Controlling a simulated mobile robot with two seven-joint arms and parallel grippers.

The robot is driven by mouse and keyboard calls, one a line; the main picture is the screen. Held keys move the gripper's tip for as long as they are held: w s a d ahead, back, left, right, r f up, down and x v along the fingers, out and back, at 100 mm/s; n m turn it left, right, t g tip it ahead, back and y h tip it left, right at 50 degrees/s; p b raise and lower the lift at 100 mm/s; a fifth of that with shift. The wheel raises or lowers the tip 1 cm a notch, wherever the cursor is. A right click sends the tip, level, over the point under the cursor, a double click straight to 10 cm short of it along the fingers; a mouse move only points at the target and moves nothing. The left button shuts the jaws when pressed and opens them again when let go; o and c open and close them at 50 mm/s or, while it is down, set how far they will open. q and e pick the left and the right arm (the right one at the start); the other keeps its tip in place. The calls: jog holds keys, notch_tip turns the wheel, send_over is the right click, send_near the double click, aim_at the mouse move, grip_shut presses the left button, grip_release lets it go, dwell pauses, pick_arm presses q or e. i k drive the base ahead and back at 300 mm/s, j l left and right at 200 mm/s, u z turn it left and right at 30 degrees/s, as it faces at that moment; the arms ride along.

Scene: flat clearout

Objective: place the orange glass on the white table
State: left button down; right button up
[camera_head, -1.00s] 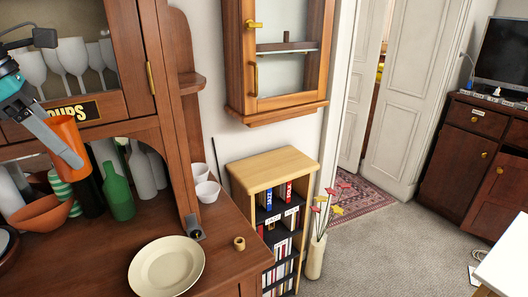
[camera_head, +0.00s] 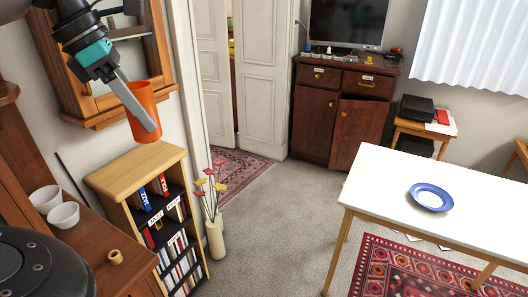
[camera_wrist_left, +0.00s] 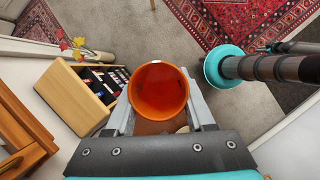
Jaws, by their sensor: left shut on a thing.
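The orange glass (camera_head: 143,108) is held upright in the air by my left gripper (camera_head: 148,112), whose fingers are shut on its sides. In the left wrist view the glass (camera_wrist_left: 158,91) shows from above, open and empty, between the two fingers (camera_wrist_left: 160,100). The white table (camera_head: 385,190) stands at the right of the head view, well apart from the glass. A blue plate (camera_head: 431,197) lies on it, with bare white top around. My right gripper is not in view.
A bookcase (camera_head: 135,165) stands below the glass, with a vase of flowers (camera_head: 215,235) beside it. White bowls (camera_head: 63,215) are on the wooden cupboard at left. Carpeted floor (camera_head: 270,220) lies open between bookcase and table. A dark cabinet (camera_head: 335,118) stands at the back.

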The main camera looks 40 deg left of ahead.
aim_at(497, 220)
jog(key=i+l+z, duration=0.1)
jog(key=i+l, duration=0.2)
jog(key=i+l+z, duration=0.1)
jog(key=i+l, duration=0.15)
jog(key=i, duration=0.25)
jog(key=i+l, duration=0.2)
jog(key=i, duration=0.2)
jog(key=i+l, duration=0.35)
jog(key=i, duration=0.2)
jog(key=i+l, duration=0.35)
jog(key=i, duration=0.15)
jog(key=z, duration=0.05)
